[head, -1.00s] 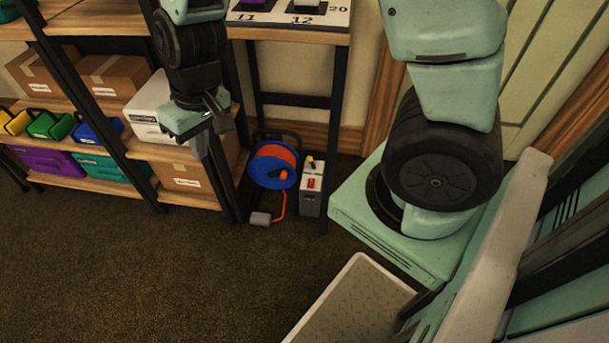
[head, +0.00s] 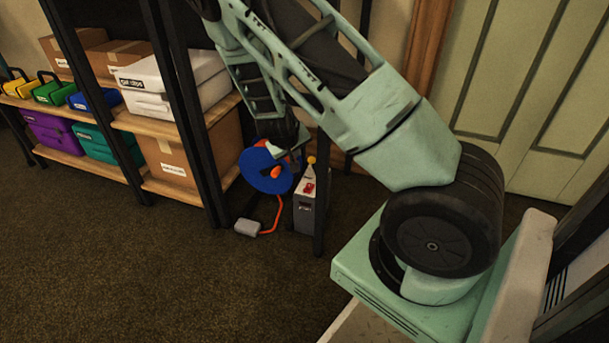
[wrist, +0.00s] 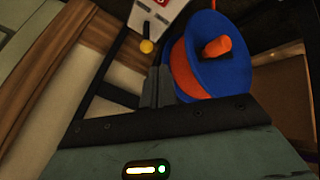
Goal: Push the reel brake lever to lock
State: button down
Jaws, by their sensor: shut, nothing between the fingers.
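A lever with a yellow ball knob (head: 311,160) rises at the box's back; the knob also shows in the wrist view (wrist: 147,46). My gripper (wrist: 156,87) is shut and empty. In the wrist view its fingertips appear between the knob and the reel (wrist: 190,75), close to both. Contact cannot be told. In the head view my arm hides most of the gripper.
A black shelf post (head: 321,200) stands just right of the box. Shelves with cartons (head: 185,160) and coloured cases are at left. An orange cord runs to a small grey block (head: 247,227) on the carpet.

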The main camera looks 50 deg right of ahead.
aim_at(312, 163)
jog(key=b+x, duration=0.3)
jog(key=x, duration=0.1)
jog(key=b+x, duration=0.3)
jog(key=x, duration=0.2)
jog(key=shift+s+d, duration=0.2)
jog(key=shift+w+d+f+b, duration=0.25)
jog(key=shift+d+f+b, duration=0.15)
jog(key=shift+d+f, duration=0.1)
jog(key=s+r+p, duration=0.1)
jog(key=p, duration=0.1)
jog(key=shift+s+d+p, duration=0.15)
jog(key=shift+d+p, duration=0.05)
jog(key=shift+p, duration=0.1)
jog(key=shift+s+d+p, duration=0.1)
jog(key=shift+s+p, duration=0.2)
jog(key=shift+p, duration=0.1)
jog(key=shift+f, duration=0.15)
dwell(0.4)
